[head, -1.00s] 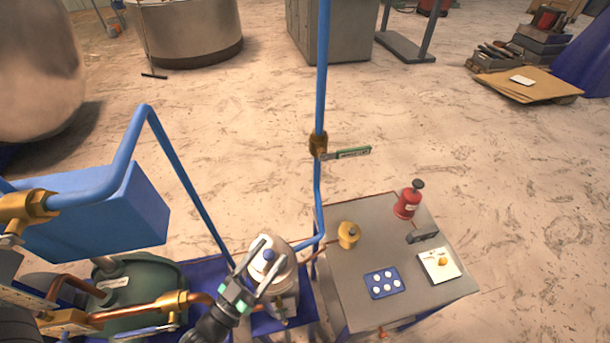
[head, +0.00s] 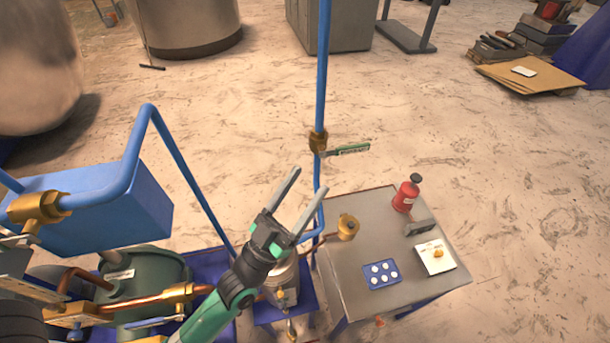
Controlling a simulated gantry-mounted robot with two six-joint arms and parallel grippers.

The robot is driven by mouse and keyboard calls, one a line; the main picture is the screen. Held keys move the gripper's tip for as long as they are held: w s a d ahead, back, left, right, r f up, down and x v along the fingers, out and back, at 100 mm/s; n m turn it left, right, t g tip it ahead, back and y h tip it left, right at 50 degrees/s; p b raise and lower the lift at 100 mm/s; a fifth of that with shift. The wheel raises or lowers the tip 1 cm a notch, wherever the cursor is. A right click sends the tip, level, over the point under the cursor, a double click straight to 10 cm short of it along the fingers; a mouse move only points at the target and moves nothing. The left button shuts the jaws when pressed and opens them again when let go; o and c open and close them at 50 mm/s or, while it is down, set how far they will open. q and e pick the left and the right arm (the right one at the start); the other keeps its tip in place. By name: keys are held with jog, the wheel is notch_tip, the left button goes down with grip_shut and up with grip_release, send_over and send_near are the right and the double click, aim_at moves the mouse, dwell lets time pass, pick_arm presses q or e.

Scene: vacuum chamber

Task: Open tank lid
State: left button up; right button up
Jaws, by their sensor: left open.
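A small silver tank (head: 284,284) stands on a blue base, left of the grey table, at the bottom centre of the head view. Its top, with the lid and blue knob seen earlier, is now mostly hidden behind my left gripper (head: 307,190). That gripper is open, with its two grey fingers apart and pointing up and to the right in the picture. Nothing is between the fingers. The gripper overlaps the tank in the picture, and I cannot tell how far above it it is. My right gripper is not in view.
A vertical blue pipe (head: 322,90) with a brass valve and green handle (head: 350,149) rises behind the gripper. The grey table (head: 345,283) holds a red bottle (head: 406,194), a brass piece (head: 348,227) and a blue tray (head: 371,284). Copper pipes (head: 140,303) lie left.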

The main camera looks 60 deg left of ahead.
pick_arm(q)
jog(key=r, duration=0.2)
jog(key=shift+w+d+r, duration=0.2)
jog(key=shift+r, duration=0.1)
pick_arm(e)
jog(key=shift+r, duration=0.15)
